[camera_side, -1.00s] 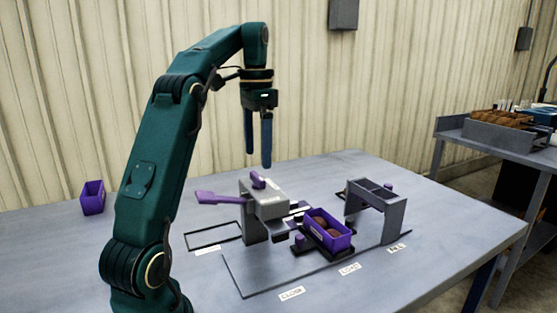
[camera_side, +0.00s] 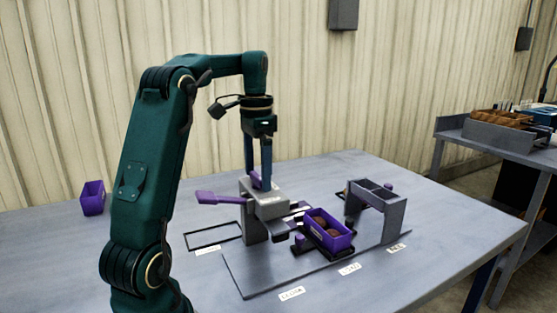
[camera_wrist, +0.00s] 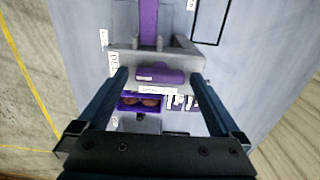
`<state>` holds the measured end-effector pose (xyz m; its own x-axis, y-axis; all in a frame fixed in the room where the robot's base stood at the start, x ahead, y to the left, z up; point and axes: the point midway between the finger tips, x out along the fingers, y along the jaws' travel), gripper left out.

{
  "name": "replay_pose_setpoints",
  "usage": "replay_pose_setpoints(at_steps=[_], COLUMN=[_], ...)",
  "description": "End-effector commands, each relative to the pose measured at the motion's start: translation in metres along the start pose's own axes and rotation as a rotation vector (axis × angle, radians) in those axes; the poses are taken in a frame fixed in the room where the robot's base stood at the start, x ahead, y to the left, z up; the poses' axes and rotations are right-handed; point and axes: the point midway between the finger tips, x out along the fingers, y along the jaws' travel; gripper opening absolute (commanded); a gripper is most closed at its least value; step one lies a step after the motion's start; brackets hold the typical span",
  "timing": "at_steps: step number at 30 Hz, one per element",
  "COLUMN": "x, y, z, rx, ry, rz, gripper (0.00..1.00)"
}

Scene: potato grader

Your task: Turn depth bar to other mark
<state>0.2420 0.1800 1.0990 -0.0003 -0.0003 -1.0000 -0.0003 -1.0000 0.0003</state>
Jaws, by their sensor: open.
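The purple depth bar (camera_side: 256,182) sits on top of the grey block (camera_side: 265,205). In the wrist view, the bar (camera_wrist: 160,74) lies crosswise on the block, with a white label strip just below it. My gripper (camera_side: 258,178) points straight down over the block and is open, its two blue fingers on either side of the bar. In the wrist view, the fingertips (camera_wrist: 159,76) flank the bar's ends with a gap at each side. I cannot tell whether a finger touches the bar. The marks on the label are too small to read.
A purple lever (camera_side: 218,198) sticks out left of the block. A purple tray (camera_side: 338,242) with potatoes stands in front of it on the rail. A grey frame (camera_side: 395,212) stands at the right.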

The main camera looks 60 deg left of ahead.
Motion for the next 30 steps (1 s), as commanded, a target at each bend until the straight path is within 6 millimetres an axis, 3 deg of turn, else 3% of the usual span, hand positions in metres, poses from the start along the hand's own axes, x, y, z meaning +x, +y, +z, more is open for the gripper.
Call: replay_pose_setpoints(at_steps=[4,5,10,11,20,30], x=[-0.0002,-0.0002,-0.0003,-0.0003,-0.0005,-0.0006], y=[0.0000,0.0000,0.0000,0.0000,0.0001,0.0000], z=[0.0000,0.0000,-0.0001,0.0000,-0.0001,-0.0001], rx=[0.000,0.000,0.000,0.000,-0.039,-0.262], ry=[0.000,0.000,0.000,0.000,0.001,0.001], rz=[0.000,0.000,0.000,0.000,0.000,0.000], gripper=[1.00,0.92,0.27,0.21,0.22,0.22])
